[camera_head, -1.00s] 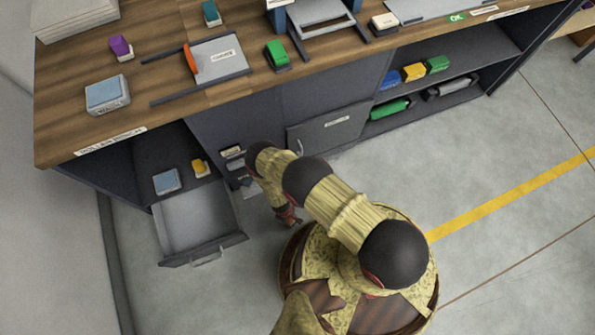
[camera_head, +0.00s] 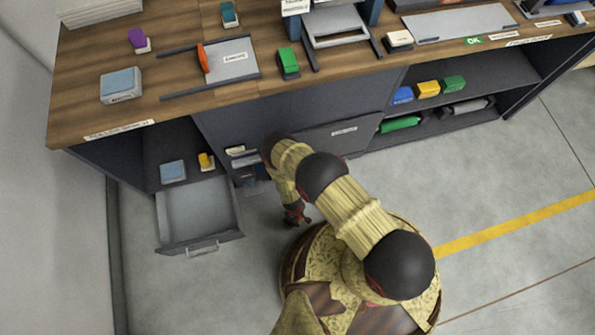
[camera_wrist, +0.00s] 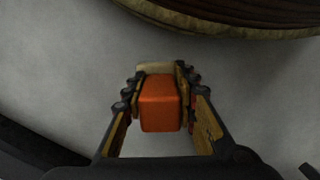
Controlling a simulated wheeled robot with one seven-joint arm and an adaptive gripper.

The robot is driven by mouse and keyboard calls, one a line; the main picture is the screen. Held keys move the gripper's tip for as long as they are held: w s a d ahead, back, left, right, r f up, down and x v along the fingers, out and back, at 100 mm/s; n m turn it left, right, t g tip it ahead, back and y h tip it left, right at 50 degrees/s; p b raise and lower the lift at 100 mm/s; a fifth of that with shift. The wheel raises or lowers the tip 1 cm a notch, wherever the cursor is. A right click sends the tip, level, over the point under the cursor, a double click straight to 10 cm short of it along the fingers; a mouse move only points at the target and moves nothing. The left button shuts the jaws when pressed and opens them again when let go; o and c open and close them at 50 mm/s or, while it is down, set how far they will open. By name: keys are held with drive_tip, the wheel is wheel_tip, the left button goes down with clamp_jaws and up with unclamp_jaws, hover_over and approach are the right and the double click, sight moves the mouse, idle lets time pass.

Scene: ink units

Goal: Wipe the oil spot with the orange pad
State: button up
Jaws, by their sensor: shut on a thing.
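In the wrist view my gripper (camera_wrist: 160,92) is shut on the orange pad (camera_wrist: 160,108), a block with a smooth orange face and a pale tan part behind it. Bare grey floor shows around the pad. In the head view my gripper (camera_head: 297,214) hangs low, pointing down in front of the cabinet and beside my base. The pad cannot be made out in that view. I do not see an oil spot in either view; my arm and base cover part of the floor.
An open, empty-looking drawer (camera_head: 192,222) juts out left of my gripper. The wooden worktop (camera_head: 80,110) holds a blue-topped block (camera_head: 121,86) and a green-topped item (camera_head: 288,63). The right-hand shelf holds a yellow box (camera_head: 428,88). Floor with a yellow line (camera_head: 515,223) is clear at right.

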drive_tip(key=shift+r+p, duration=0.8)
drive_tip(key=shift+r, duration=1.15)
drive_tip(key=shift+f, duration=0.2)
